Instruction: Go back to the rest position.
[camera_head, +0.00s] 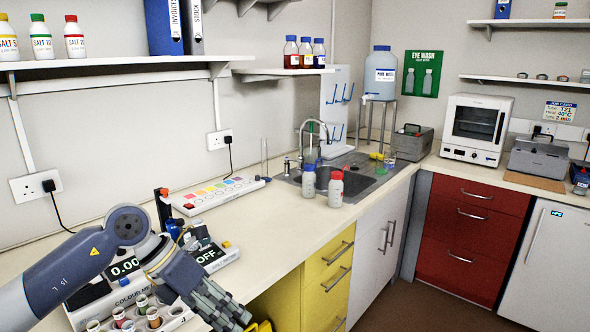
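My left arm comes in from the left, low over the bench. My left gripper (226,308) has its grey fingers pointing down and right, over the bench's front edge near the yellow drawers. The fingers overlap in this view, so I cannot tell whether they are open or shut, and I see nothing held in them. It is right of the rack of small tubes (140,312) and in front of the colour meter (122,290), which my arm partly hides. My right gripper is not in view.
The worktop (262,220) is clear between the colour chart (214,193) and the yellow drawers (328,275). A device reading OFF (212,256) sits behind the gripper.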

